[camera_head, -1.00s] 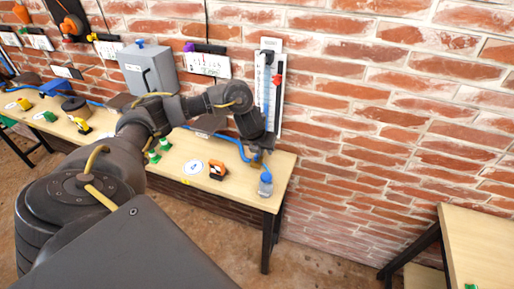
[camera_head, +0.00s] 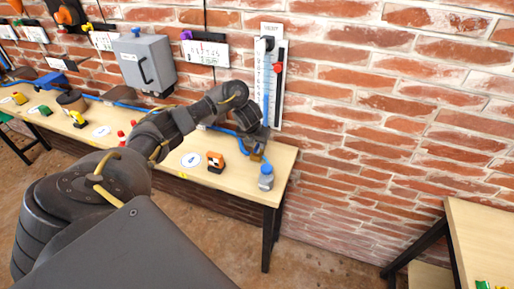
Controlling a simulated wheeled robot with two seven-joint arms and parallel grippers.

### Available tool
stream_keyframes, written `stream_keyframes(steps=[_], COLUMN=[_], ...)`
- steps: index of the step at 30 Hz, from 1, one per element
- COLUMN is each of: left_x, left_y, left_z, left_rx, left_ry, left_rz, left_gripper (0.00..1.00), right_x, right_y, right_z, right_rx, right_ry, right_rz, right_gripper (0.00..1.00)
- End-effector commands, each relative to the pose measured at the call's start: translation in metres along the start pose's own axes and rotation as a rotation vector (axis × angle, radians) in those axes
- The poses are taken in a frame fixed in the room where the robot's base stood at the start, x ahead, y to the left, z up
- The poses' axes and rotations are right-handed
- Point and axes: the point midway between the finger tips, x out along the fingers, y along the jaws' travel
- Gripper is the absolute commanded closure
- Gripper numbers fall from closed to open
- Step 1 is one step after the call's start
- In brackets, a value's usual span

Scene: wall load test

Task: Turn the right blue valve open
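My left arm crosses from the lower left, and its gripper (camera_head: 257,154) is small and dark over the right end of the wooden table (camera_head: 235,183). I cannot tell whether its fingers are open or shut. It is just above and behind a small bottle with a blue top (camera_head: 266,178). A blue hose (camera_head: 222,129) runs along the back of the table and passes behind the arm and gripper. I cannot clearly make out a blue valve; one near the gripper may be hidden. A small blue part (camera_head: 136,31) tops the grey wall box (camera_head: 146,63). My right gripper is not in view.
A gauge board (camera_head: 270,85) with a red pointer (camera_head: 278,68) is on the brick wall behind the gripper. An orange and black block (camera_head: 215,162) and a white round label (camera_head: 191,160) are on the table. Another table (camera_head: 487,235) stands at right.

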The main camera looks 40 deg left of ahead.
Motion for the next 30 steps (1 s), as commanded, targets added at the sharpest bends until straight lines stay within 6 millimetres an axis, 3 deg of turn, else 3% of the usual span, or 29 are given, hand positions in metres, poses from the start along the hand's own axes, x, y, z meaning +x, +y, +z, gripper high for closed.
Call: stream_keyframes(steps=[4,13,21,30], left_x=[0.0109,0.0117,0.0117,0.0106], left_y=[0.0000,0.0002,0.0000,-0.0015], left_z=[-0.0005,0.0002,0.0002,0.0005], left_rx=[-0.001,0.000,0.000,-0.014], left_ry=[0.000,0.000,0.000,0.001], left_rz=[0.000,0.000,0.000,0.005], left_gripper=[0.65,0.65,0.99,1.00], right_x=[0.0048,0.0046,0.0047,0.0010], right_y=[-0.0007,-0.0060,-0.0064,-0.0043], right_z=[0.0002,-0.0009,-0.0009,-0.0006], right_rx=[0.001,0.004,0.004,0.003], right_ry=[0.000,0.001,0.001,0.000], right_rz=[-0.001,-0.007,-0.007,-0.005], right_gripper=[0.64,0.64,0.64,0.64])
